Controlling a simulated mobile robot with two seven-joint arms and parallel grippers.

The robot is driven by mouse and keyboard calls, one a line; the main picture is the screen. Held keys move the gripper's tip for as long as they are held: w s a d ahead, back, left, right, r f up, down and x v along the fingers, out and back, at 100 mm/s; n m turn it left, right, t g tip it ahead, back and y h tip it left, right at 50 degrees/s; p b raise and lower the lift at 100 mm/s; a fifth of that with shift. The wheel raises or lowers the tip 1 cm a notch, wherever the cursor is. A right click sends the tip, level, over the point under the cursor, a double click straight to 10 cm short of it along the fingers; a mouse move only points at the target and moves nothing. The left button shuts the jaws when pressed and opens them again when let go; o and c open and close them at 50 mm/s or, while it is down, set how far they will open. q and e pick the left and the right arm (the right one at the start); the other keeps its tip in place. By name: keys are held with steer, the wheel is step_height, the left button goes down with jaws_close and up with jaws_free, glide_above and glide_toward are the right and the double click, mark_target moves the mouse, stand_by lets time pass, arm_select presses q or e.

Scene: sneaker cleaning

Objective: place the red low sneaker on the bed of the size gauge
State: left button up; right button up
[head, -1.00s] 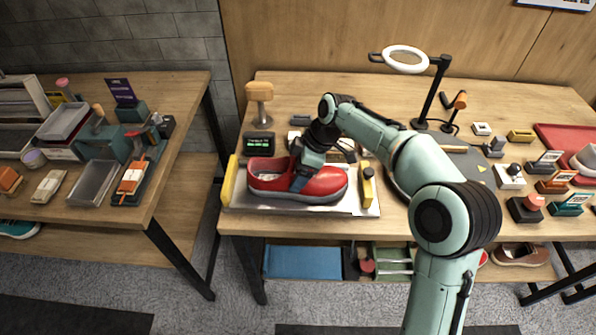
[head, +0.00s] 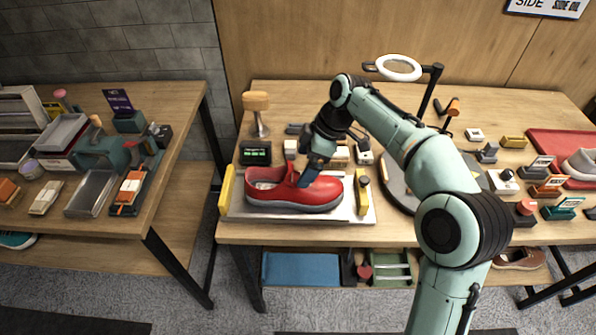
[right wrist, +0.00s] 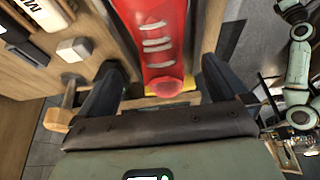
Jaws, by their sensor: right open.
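The red low sneaker (head: 318,193) lies on the bed of the size gauge (head: 359,214), sole down, with its heel to the left and its toe to the right. The gauge has a yellow stop (head: 226,190) at the left end and a yellow slider (head: 362,192) at the right, near the toe. My right gripper (head: 305,176) is just above the shoe. In the right wrist view its fingers (right wrist: 158,85) are spread apart, with the red sneaker (right wrist: 162,42) showing between and beyond them. My left gripper is not in view.
A small dark display (head: 256,153) and a wooden-topped stand (head: 257,112) are behind the gauge. A ring lamp (head: 399,68) stands behind my right arm. A round dark plate (head: 398,192) is to the right. Several small tools crowd the table's right side.

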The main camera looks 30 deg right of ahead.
steer(key=v, duration=0.4)
steer(key=shift+d+r+p, duration=0.1)
steer(key=shift+r+p, duration=0.2)
steer(key=shift+p, duration=0.05)
